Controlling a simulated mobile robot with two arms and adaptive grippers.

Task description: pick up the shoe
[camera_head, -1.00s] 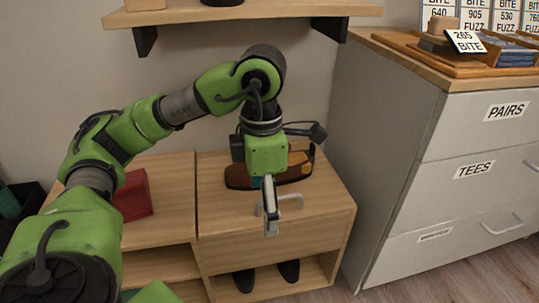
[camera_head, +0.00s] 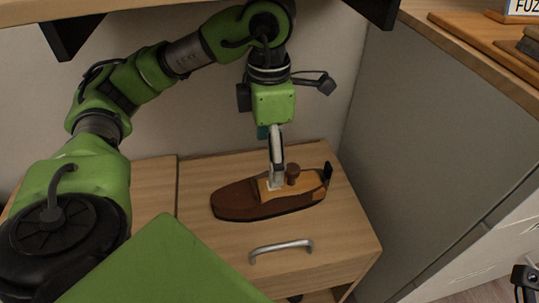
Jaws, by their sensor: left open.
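A brown shoe (camera_head: 240,202) lies on top of the low wooden cabinet, its toe to the left and its heel to the right. A light wooden insert with a darker round knob (camera_head: 293,174) sits in its opening. My left gripper (camera_head: 276,183) points down over the middle of the shoe, in front of part of the insert. Its fingers are seen nearly edge-on and it is open. I cannot tell whether the fingertips touch the shoe.
The low cabinet (camera_head: 330,240) has a metal drawer handle (camera_head: 281,251) below the shoe. A tall grey dresser (camera_head: 420,130) stands close on the right. A wall shelf (camera_head: 60,11) overhangs above my left arm. Bare cabinet top lies around the shoe.

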